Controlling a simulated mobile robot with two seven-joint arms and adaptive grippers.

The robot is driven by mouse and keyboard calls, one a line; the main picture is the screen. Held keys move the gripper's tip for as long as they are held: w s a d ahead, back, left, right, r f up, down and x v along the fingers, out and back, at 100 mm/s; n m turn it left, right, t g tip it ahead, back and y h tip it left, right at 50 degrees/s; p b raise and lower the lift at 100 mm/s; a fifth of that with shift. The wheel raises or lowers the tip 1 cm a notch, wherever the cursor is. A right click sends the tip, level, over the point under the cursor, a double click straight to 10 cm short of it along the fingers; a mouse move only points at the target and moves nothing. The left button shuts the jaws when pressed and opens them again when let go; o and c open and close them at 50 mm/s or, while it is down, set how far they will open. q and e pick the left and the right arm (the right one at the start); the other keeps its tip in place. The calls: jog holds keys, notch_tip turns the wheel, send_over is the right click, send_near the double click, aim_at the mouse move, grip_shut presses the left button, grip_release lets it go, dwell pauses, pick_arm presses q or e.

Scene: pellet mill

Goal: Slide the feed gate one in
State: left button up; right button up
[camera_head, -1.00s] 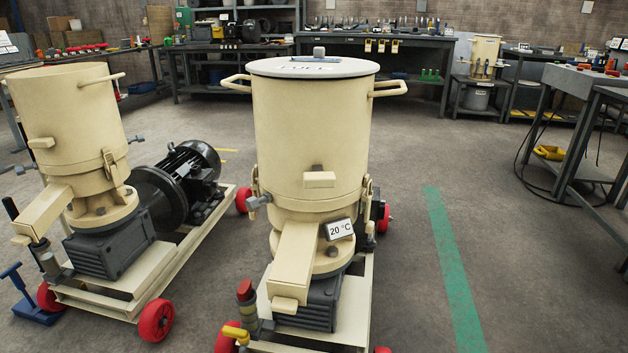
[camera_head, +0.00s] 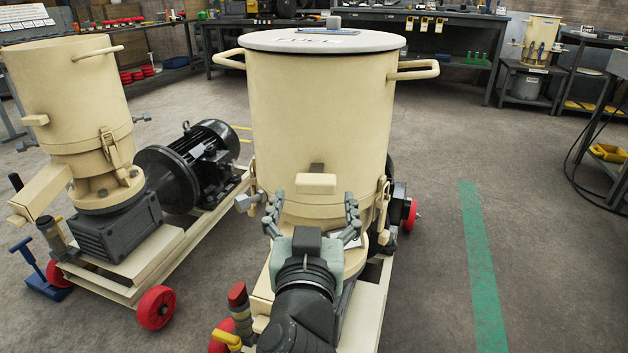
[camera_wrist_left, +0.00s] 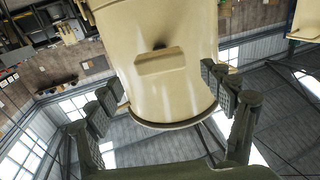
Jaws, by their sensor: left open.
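A cream hopper (camera_head: 320,125) with a grey lid stands on the middle pellet mill. The feed gate's cream block handle (camera_head: 316,184) sticks out of its lower front, with a dark slot mark just above. The handle also shows in the left wrist view (camera_wrist_left: 160,62), against the hopper wall. My left gripper (camera_head: 313,208) is in front of the hopper, just below the handle. Its fingers are spread wide to either side, and I see no contact with the handle. The gripper covers part of the chute and the display below. My right gripper is out of view.
A second mill with an open hopper (camera_head: 65,95) and its own block handle (camera_head: 35,120) stands at left. A side handle (camera_head: 414,70) juts from the middle hopper. A red-capped post (camera_head: 238,295) stands near my left arm.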

aim_at(316, 171)
pick_arm(q)
jog(key=w, duration=0.5)
jog(key=shift+d, duration=0.1)
jog(key=shift+w, duration=0.3)
jog(key=c, duration=1.7)
jog(key=shift+w, duration=0.3)
jog(key=w, duration=0.3)
jog(key=shift+d, duration=0.1)
jog(key=shift+w, duration=0.3)
jog(key=shift+w+r, duration=0.1)
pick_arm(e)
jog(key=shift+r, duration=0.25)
